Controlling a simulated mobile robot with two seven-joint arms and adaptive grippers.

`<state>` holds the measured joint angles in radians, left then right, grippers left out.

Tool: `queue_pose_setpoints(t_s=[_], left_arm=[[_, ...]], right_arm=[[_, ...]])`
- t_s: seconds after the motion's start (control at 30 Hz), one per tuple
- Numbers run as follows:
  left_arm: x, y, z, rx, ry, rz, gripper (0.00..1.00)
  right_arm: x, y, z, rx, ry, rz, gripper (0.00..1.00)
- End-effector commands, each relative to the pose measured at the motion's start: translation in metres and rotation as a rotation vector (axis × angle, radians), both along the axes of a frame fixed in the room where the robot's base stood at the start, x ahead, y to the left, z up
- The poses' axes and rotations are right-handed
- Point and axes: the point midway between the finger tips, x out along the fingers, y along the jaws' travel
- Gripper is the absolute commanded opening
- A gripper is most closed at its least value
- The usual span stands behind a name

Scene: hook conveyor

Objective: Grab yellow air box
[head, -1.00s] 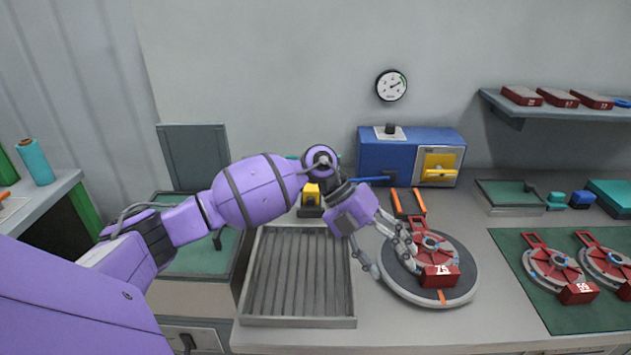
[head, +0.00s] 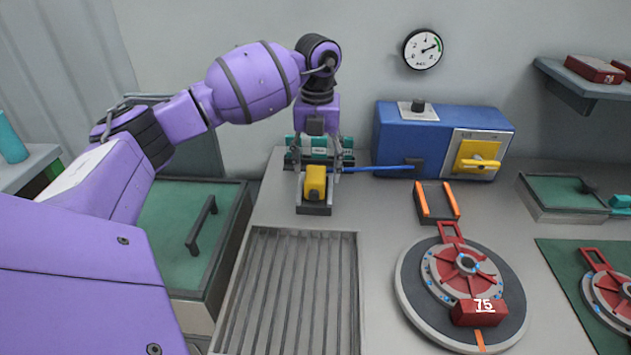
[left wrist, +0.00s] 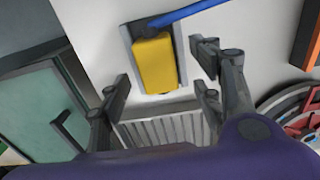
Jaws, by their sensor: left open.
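The yellow air box (head: 316,183) stands upright in a small dark and grey holder (head: 314,209) at the back of the bench. A blue hose (head: 375,169) runs from the blue machine to the holder's area; it also shows in the left wrist view (left wrist: 190,12). My left gripper (head: 318,170) is open and empty above the box, its fingers to either side in the head view. In the left wrist view the box (left wrist: 155,64) lies ahead of the spread fingers (left wrist: 163,75), with no contact visible. My right gripper is out of view.
A grey ribbed tray (head: 290,232) lies in front of the holder. A blue machine (head: 405,133) with a yellow handle stands right of it. A round turntable (head: 410,308) carries a red and grey part. Green items (head: 292,152) stand behind my gripper.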

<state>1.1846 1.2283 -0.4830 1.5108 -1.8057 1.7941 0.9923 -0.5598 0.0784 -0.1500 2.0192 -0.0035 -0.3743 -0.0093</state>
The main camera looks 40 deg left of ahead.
Motion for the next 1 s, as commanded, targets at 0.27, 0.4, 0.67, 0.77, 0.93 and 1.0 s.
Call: queue_pose_setpoints(t_s=[0.27,0.4,0.67,0.77,0.93,1.0], left_arm=[[-0.003,0.002,-0.035,-0.001,-0.001,-0.001,0.59],[-0.003,0.002,-0.038,-0.001,-0.002,-0.002,0.59],[-0.003,0.002,-0.038,-0.002,-0.001,-0.002,0.41],[-0.003,0.002,-0.038,-0.002,-0.001,-0.002,0.28],[-0.003,0.002,-0.038,-0.002,-0.001,-0.002,0.06],[-0.003,0.002,-0.037,-0.001,-0.002,-0.002,0.04]], right_arm=[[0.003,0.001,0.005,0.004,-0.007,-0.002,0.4],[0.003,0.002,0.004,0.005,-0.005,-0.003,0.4],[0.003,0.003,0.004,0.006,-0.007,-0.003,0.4],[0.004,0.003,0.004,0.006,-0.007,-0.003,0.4],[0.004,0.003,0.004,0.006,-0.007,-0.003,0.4],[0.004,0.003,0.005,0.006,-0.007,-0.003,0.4]])
